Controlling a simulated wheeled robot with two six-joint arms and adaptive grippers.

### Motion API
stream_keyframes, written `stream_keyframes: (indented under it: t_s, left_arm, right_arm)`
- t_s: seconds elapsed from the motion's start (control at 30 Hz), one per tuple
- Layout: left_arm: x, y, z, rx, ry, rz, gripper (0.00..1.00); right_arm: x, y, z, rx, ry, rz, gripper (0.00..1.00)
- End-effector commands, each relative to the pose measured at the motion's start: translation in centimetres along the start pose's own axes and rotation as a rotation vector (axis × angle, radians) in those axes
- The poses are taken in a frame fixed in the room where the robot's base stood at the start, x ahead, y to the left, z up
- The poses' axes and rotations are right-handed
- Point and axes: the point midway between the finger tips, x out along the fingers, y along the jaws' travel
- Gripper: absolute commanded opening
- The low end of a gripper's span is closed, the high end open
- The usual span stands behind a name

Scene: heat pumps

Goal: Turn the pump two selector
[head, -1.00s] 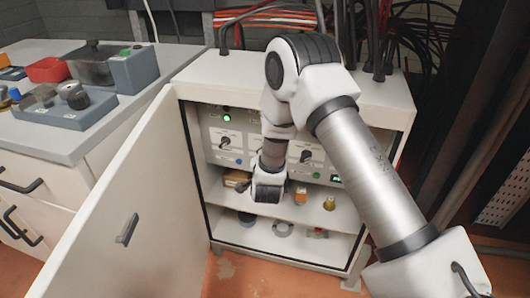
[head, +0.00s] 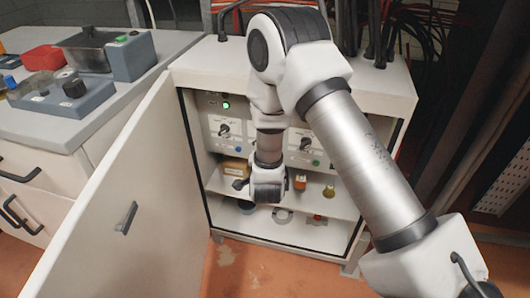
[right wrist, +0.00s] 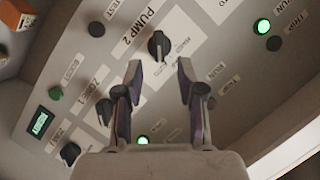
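The pump two selector (right wrist: 158,45) is a black knob beside the "PUMP 2" label in the right wrist view. My right gripper (right wrist: 159,75) has its two fingers spread, with nothing between them. The knob shows just beyond the fingertips, roughly centred in the gap; I see no contact. In the head view my right gripper (head: 262,186) hangs at the open cabinet front, below the panel. Two panel knobs show there, a left one (head: 223,129) and a right one (head: 305,143); I cannot tell which is pump two. My left gripper is not in view.
The cabinet door (head: 150,190) stands open at the left. Small parts, including an orange one (head: 300,182) and a brass one (head: 329,191), sit on the shelf below the panel. A green lamp (right wrist: 263,25) is lit. Other knobs (right wrist: 68,153) are nearby.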

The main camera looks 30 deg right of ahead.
Motion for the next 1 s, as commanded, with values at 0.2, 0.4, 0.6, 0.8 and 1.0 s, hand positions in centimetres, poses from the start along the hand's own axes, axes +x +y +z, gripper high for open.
stream_keyframes:
  t_s: [0.2, 0.4, 0.6, 0.8, 1.0]
  left_arm:
    - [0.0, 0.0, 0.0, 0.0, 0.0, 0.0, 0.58]
    - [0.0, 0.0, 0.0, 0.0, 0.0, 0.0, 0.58]
    - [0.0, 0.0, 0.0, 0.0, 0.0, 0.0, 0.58]
    - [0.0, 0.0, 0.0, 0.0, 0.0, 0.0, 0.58]
    - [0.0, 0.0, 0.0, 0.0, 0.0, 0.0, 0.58]
  right_arm:
    - [-5.2, -0.1, 0.0, -0.005, -0.001, -0.003, 0.39]
    - [-6.9, -0.1, -0.1, 0.0, 0.003, -0.002, 0.39]
    - [-6.9, 0.0, -0.1, 0.001, 0.002, -0.001, 0.39]
    - [-6.9, 0.0, -0.1, 0.001, 0.002, -0.001, 0.39]
    - [-6.9, 3.0, 1.4, -0.027, -0.024, 0.052, 0.39]
